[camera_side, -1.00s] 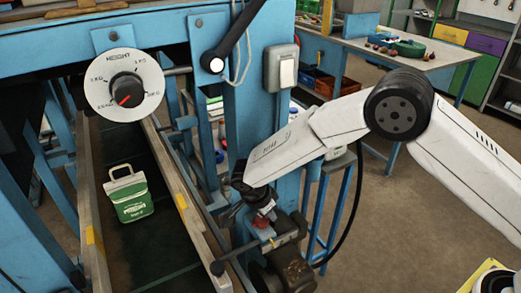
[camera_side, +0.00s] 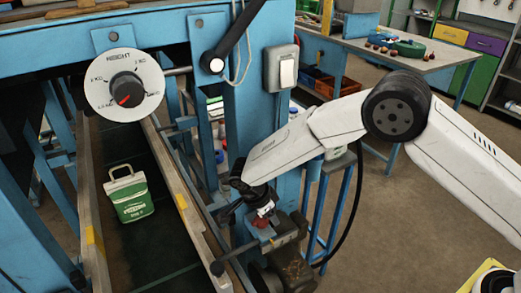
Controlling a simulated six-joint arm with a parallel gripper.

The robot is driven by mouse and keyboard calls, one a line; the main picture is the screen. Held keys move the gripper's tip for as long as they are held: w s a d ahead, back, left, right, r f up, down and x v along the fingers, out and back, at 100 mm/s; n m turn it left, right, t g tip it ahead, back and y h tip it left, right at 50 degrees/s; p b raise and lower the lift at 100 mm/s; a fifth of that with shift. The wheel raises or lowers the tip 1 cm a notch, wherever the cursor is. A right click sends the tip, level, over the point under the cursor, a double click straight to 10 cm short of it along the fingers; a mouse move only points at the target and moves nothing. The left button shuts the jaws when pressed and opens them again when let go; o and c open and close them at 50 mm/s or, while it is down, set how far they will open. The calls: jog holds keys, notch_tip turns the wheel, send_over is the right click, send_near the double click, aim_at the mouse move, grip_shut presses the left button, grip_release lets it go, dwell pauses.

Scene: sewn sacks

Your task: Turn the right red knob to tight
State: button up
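A small red knob (camera_side: 260,222) sits on a dark metal fitting at the lower middle, right of the conveyor. My gripper (camera_side: 262,212) points down at the end of my white arm, right over this knob and touching or nearly touching it. The fingers are small and dark, so I cannot tell whether they are closed on the knob. The knob is partly covered by the gripper, and its turned position cannot be read. No second red knob is clear in view.
A green and white sack (camera_side: 130,194) stands on the dark conveyor belt (camera_side: 150,250) between rails. A grey switch box (camera_side: 282,70) and a black lever (camera_side: 232,38) are above my gripper.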

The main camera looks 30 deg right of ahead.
aim_at(259, 220)
jog(key=shift+r, duration=0.1)
jog(key=shift+v, duration=3.8)
jog(key=shift+a, duration=0.1)
jog(key=shift+r, duration=0.1)
jog(key=shift+s+r+n, duration=0.3)
jog(key=shift+s+r, duration=0.15)
jog(key=shift+s, duration=0.05)
jog(key=s+d+r+n+t+y, duration=0.1)
jog(key=s+d+r+n+y, duration=0.1)
jog(key=s+d+n, duration=0.6)
jog(key=s+d+r+n+t+y, duration=0.1)
jog(key=s+d+r+n+y, duration=0.1)
jog(key=s+d+n, duration=0.7)
jog(key=s+d, duration=0.1)
jog(key=d, duration=0.2)
jog(key=shift+s+n+t, duration=0.3)
